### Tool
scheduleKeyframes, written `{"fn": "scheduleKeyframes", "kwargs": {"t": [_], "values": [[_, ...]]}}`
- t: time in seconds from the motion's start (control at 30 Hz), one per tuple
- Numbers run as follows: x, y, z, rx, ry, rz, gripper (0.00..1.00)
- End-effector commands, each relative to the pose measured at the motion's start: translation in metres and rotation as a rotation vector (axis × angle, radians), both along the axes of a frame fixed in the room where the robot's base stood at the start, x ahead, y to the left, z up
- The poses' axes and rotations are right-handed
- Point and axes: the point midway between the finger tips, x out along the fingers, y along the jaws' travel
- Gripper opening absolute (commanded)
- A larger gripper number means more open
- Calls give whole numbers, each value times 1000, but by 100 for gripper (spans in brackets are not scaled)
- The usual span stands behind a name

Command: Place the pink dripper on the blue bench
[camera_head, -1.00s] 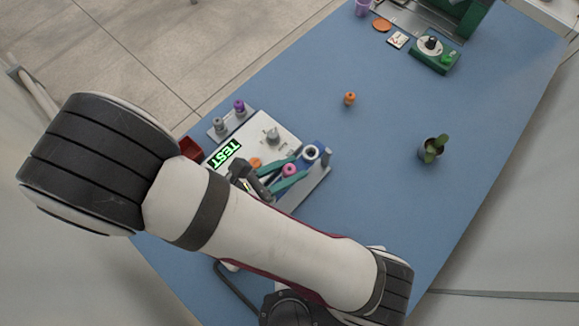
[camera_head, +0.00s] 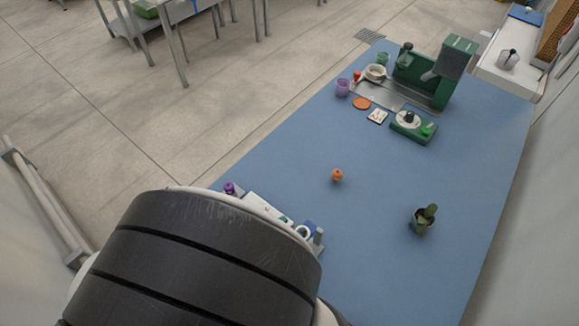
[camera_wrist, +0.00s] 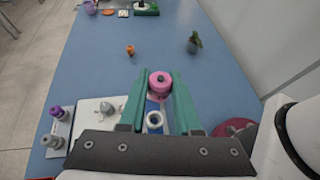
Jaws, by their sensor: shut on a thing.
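The pink dripper (camera_wrist: 160,83) is between the two teal fingers of my gripper (camera_wrist: 160,85) in the wrist view. The fingers are shut on its sides. Below it in that picture a white-ringed blue holder (camera_wrist: 154,122) shows; I cannot tell how far above it the dripper is. The blue bench (camera_head: 285,150) fills the middle of the head view and also shows in the wrist view (camera_wrist: 95,65). In the head view my arm hides the gripper and the pink dripper.
A green machine (camera_head: 437,75), purple cup (camera_head: 342,88) and green-based device (camera_head: 413,126) are at the far end. A white device (camera_wrist: 92,115) is at left in the wrist view. Mid-bench is largely clear.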

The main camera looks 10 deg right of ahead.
Motion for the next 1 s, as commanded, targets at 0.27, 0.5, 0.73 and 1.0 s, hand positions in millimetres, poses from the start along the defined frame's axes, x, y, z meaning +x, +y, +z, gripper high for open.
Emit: {"fn": "scheduleKeyframes", "kwargs": {"t": [0.27,0.5,0.73,1.0], "values": [[52,-5,-10,6,-13,-9,0],[165,-54,-44,8,-22,-11,0],[231,-120,-73,2,-5,-4,0],[243,-126,-82,1,0,4,0]]}}
